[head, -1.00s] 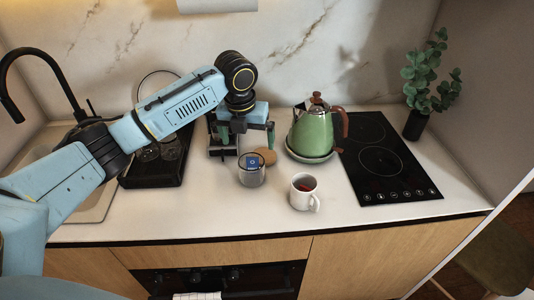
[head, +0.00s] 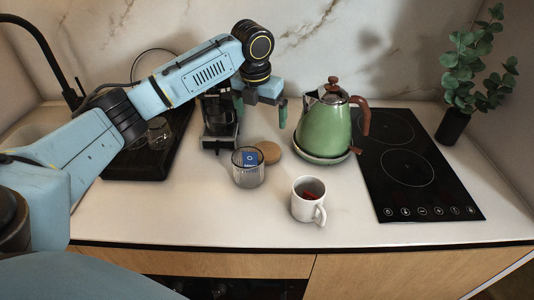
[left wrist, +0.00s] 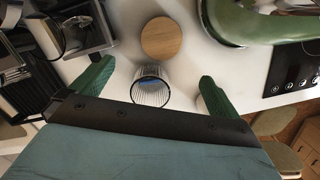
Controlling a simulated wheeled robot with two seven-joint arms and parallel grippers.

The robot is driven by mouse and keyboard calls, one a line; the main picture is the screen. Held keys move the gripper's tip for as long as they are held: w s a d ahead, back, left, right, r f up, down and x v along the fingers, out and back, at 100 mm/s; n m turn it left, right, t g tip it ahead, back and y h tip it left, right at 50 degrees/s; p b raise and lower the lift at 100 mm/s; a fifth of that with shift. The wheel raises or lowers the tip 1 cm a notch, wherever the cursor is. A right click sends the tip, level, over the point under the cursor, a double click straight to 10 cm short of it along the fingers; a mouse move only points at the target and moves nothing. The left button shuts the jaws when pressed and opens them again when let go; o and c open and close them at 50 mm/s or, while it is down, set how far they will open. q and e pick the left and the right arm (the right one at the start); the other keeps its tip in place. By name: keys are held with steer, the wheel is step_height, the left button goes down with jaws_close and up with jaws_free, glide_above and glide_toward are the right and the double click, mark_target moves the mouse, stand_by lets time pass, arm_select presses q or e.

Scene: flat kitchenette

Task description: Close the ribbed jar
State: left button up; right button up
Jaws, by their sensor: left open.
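The ribbed glass jar (head: 247,170) stands upright and open on the counter, with a blue packet inside. It also shows in the left wrist view (left wrist: 151,92). Its round wooden lid (head: 268,152) lies flat on the counter just behind it, and in the left wrist view (left wrist: 162,38) it is beyond the jar. My left gripper (head: 262,110) is above and behind the lid and jar, empty. In the left wrist view its two green fingers (left wrist: 155,85) are spread wide to either side of the jar. My right gripper is not in view.
A coffee machine (head: 217,120) and a dark dish rack (head: 150,160) are at left. The front counter is clear.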

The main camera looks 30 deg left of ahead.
arm_select(q)
glide_above(266, 150)
steer(key=s, duration=0.1)
steer(key=f, duration=0.8)
steer(key=shift+s+f+b, duration=0.1)
steer(key=shift+s+b, duration=0.1)
steer(key=shift+b, duration=0.1)
steer(key=shift+f, duration=0.1)
steer(key=f, duration=0.2)
steer(key=w+f, duration=0.1)
steer(key=f, duration=0.2)
steer(key=shift+d, duration=0.1)
steer(key=c, duration=1)
steer(key=shift+o, duration=0.2)
steer(key=shift+r, duration=0.1)
step_height(266, 150, up, 10)
